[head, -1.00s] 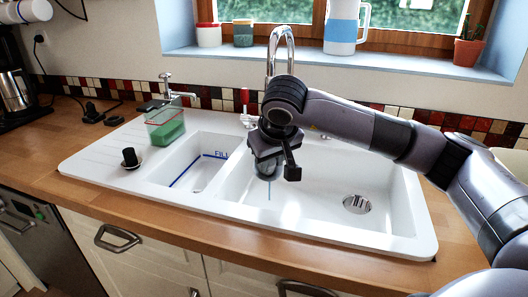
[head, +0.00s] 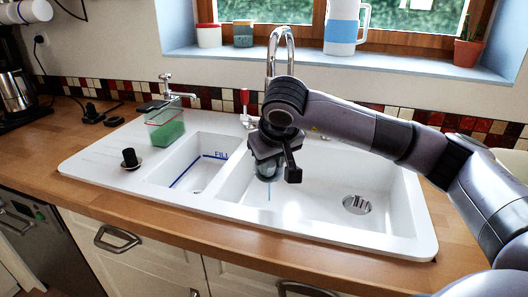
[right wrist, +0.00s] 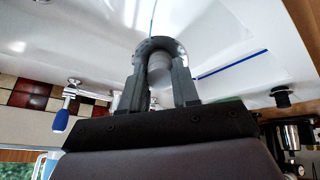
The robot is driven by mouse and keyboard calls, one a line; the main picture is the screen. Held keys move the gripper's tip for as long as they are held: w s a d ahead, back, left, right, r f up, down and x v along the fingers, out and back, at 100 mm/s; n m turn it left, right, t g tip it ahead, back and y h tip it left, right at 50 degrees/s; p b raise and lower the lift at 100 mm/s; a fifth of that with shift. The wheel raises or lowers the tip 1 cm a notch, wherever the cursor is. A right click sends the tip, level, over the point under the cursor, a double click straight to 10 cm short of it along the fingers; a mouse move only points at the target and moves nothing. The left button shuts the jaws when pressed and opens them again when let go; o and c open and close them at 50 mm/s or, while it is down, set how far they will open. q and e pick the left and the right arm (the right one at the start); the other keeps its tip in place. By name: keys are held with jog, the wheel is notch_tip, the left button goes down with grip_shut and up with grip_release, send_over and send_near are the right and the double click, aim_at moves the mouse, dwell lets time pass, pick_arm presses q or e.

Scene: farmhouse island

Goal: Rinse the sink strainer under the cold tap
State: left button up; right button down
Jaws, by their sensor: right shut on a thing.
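My right gripper (head: 268,172) is shut on the sink strainer and holds it in the air over the large basin (head: 318,192), below the tall chrome tap (head: 290,40). In the right wrist view the strainer (right wrist: 160,43) shows as a dark grey ring between the fingers, with a pale round part by it. A thin line of water runs down below the gripper. In the right wrist view a blue-handled tap lever (right wrist: 60,120) stands at the left. In the head view a red-handled lever (head: 245,98) stands behind the basin. My left gripper is out of view.
A small basin (head: 205,178) with a blue fill line lies to the left. The drain (head: 357,204) is at the large basin's right. The front worktop is clear.

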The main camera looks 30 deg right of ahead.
dwell(0.3)
jog(key=shift+s+a+r+p, duration=0.35)
jog(key=shift+s+r+p, duration=0.05)
jog(key=shift+s+r, duration=0.25)
jog(key=shift+s+a+r+p, duration=0.3)
jog(key=shift+s+r+p, duration=0.1)
jog(key=shift+s+r, duration=0.25)
jog(key=shift+s+a+r+p, duration=0.4)
jog(key=shift+s+r, duration=0.3)
jog(key=shift+s, duration=0.25)
